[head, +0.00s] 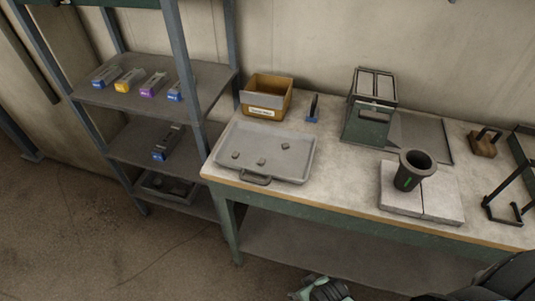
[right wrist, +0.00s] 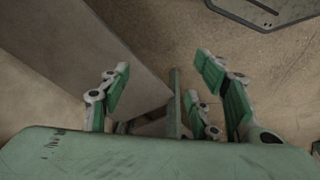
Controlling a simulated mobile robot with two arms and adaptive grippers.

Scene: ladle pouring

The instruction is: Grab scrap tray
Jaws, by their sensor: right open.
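The grey scrap tray (head: 258,138) lies flat at the left end of the workbench, with a dark handle (head: 256,179) on its front edge. Three small dark scrap pieces lie in it, one of them a nut-like piece (head: 285,146). My right gripper (head: 324,290) shows at the bottom edge of the head view, low in front of the bench and apart from the tray. In the right wrist view its green-padded fingers (right wrist: 166,85) are spread and empty, with floor and a grey surface beyond. My left gripper is not in view.
The workbench (head: 340,151) also holds a yellow bin (head: 266,97), a green box (head: 370,115) and a dark cup (head: 411,171) on pale blocks (head: 440,197). A shelf rack (head: 150,98) with small boxes stands left of the bench. Floor in front is clear.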

